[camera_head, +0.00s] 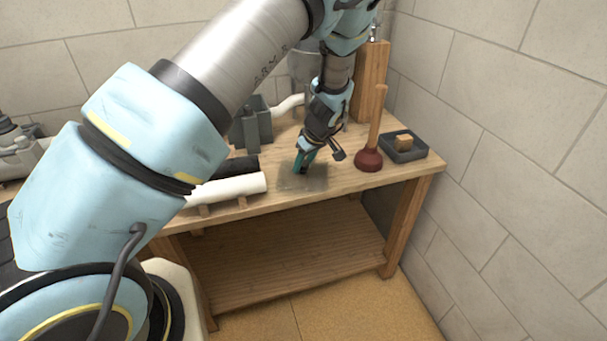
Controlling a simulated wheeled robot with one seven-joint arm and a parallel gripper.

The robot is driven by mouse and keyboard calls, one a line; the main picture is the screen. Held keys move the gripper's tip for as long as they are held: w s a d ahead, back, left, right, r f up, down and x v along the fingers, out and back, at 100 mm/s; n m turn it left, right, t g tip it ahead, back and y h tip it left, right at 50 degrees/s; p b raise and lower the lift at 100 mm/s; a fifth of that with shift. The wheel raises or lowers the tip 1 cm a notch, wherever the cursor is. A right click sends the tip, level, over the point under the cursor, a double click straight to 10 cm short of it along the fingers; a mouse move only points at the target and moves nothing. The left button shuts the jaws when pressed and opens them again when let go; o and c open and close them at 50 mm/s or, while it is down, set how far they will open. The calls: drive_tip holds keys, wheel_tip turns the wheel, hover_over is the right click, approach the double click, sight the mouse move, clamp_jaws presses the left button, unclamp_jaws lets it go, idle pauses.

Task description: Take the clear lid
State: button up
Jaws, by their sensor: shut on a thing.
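The clear lid (312,184) is a faint, see-through square near the front edge of the wooden workbench. My gripper (303,168) points down at it from above, with its teal fingertips at the lid's back part. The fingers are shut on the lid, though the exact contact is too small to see. I cannot tell whether the lid rests on the bench top or is slightly above it.
A plunger (371,140) with a red cup stands right of my gripper. Beside it is a dark tray (416,154) holding a small wooden block (403,141). White pipe (228,190) lies left on the bench (340,197). A grey container (251,128) stands behind. A tiled wall closes the right side.

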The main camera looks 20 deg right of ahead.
clamp_jaws()
idle(0.3)
